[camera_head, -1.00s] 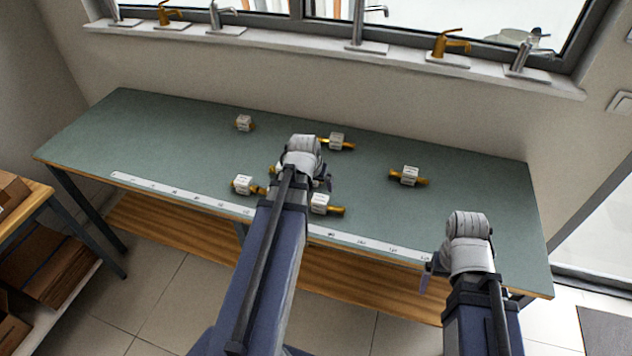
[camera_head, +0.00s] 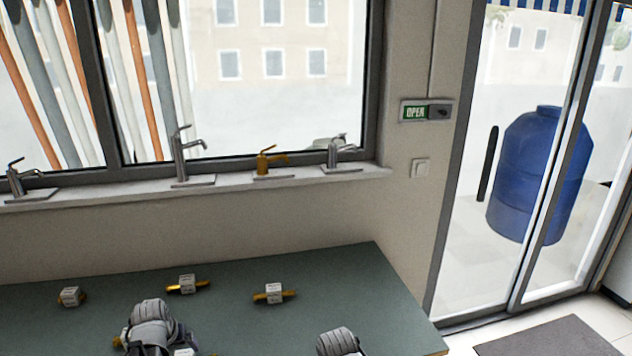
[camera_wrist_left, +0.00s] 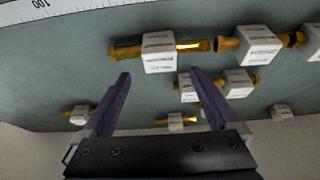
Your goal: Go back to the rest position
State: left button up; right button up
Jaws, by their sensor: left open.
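My left gripper (camera_wrist_left: 160,73) is open and empty in the left wrist view, its two dark fingers apart above the green bench top. A brass fitting with a white block (camera_wrist_left: 158,52) lies just beyond the fingertips, not held. In the head view the left wrist (camera_head: 150,326) shows at the bottom, over the bench (camera_head: 370,275); its fingers are hidden. My right wrist (camera_head: 338,343) shows at the bottom edge further right; its jaws are out of sight.
Several brass fittings with white blocks lie on the bench, one at the left (camera_head: 70,296), one behind my left wrist (camera_head: 186,284), one between the wrists (camera_head: 273,293). Taps stand on the windowsill (camera_head: 230,186). A glass door (camera_head: 465,200) and floor mat (camera_head: 555,340) are at right.

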aim_at(183, 355)
pick_arm(q)
jog(key=b+x, duration=0.3)
jog(key=x, duration=0.2)
jog(key=shift+f+b, duration=0.1)
jog(key=shift+b, duration=0.25)
jog(key=shift+r, duration=0.2)
jog(key=p+v, duration=1.2)
jog(key=v, duration=0.1)
jog(key=b+x, duration=1.2)
jog(key=x, duration=0.1)
jog(key=shift+f, duration=0.35)
jog(key=r+p, duration=0.8)
jog(key=r, duration=0.1)
jog(key=shift+s+p, duration=0.25)
jog(key=shift+p, duration=0.1)
jog(key=shift+d+r, duration=0.1)
jog(key=shift+d, duration=0.05)
